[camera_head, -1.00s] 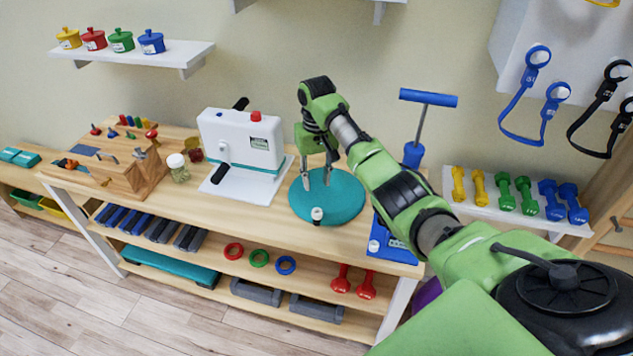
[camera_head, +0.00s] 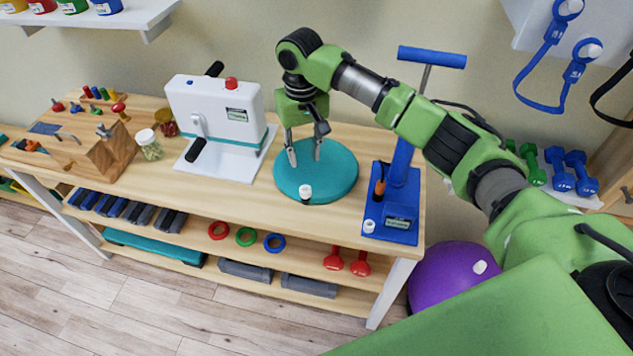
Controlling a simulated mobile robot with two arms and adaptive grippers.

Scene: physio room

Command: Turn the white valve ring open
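A round teal cushion (camera_head: 338,178) lies flat on the wooden bench. A small white valve (camera_head: 305,189) with a dark lower part stands at its front edge. It is the white piece nearest my gripper; a separate ring on it is too small to make out. My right gripper (camera_head: 304,158) points down over the cushion, just behind the valve. Its two fingers are apart with nothing between them. I cannot tell whether the fingertips touch the cushion. The valve is in front of the fingers, not between them. My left gripper is not in view.
A blue pump (camera_head: 400,195) with a T-handle stands close right of the cushion. A white crank machine (camera_head: 215,120) stands to the left. Farther left are a small jar (camera_head: 148,148) and a wooden peg block (camera_head: 108,158). The bench front (camera_head: 240,205) is clear. A purple ball (camera_head: 450,285) lies on the floor.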

